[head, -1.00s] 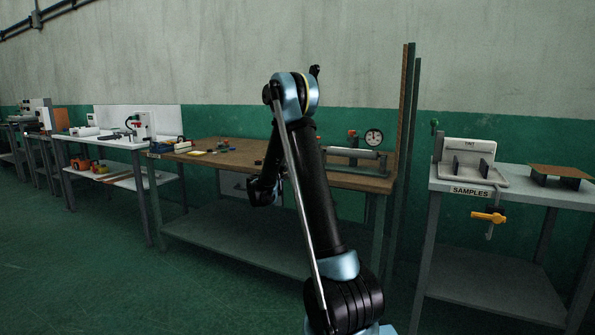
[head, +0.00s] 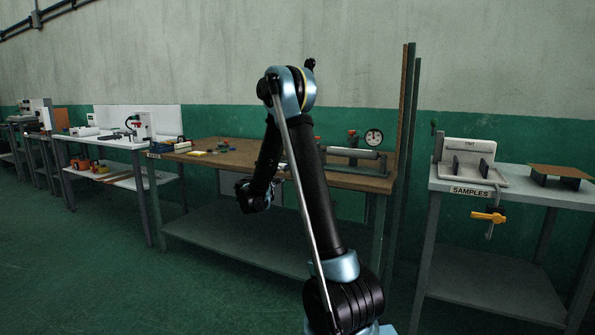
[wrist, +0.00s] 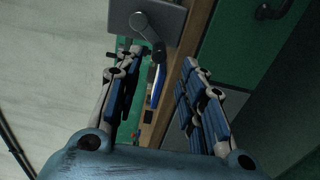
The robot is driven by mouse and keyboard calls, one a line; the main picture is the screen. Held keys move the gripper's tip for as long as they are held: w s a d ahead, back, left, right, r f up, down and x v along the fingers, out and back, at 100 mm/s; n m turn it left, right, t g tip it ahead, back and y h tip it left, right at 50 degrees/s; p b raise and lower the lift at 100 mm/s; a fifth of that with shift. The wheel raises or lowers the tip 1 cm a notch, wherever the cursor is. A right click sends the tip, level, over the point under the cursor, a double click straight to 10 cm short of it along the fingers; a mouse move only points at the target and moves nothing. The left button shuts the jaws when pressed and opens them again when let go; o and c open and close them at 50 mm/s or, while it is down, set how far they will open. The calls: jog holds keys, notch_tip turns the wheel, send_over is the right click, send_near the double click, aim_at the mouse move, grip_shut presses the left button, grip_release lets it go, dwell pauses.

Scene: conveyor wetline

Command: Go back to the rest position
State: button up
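My gripper (wrist: 160,64) shows in the wrist view with its two fingers spread wide apart. It is open and I see nothing held between them. A bench edge and small objects show past the fingers, dim and partly hidden. In the head view my arm stands raised with its elbow up, and its wrist end hangs in front of the brown-topped workbench (head: 330,177), near its front edge. The fingers are too dark and small to make out in the head view.
A grey bench labelled SAMPLES (head: 470,191) stands at right with a white holder (head: 467,160) and an orange-handled clamp (head: 488,217). A gauge (head: 373,137) stands on the brown bench. A white bench (head: 105,141) is at left. The green floor (head: 90,285) in front is clear.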

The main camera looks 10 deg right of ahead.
jog(key=s+d+m+g+y, duration=0.3)
jog(key=s+d, duration=0.4)
jog(key=s, duration=0.7)
jog(key=s+d+m+g, duration=0.45)
jog(key=s+d, duration=0.25)
jog(key=s, duration=0.6)
jog(key=s+a+f+m+g+y, duration=0.1)
jog(key=s+f, duration=0.3)
jog(key=s, duration=0.6)
jog(key=s+a+f+m+g+y, duration=0.1)
jog(key=s+a+f+g+y, duration=0.1)
jog(key=s, duration=0.8)
jog(key=s+a+f+m+g+y, duration=0.1)
jog(key=s+a+f+y, duration=0.3)
jog(key=s, duration=0.6)
notch_tip(320, 180, down, 2)
jog(key=shift+f+g+y, duration=0.1)
jog(key=shift+g+y, duration=0.2)
jog(key=shift+g, duration=0.15)
jog(key=shift+w+f, duration=0.15)
jog(key=shift+w, duration=0.25)
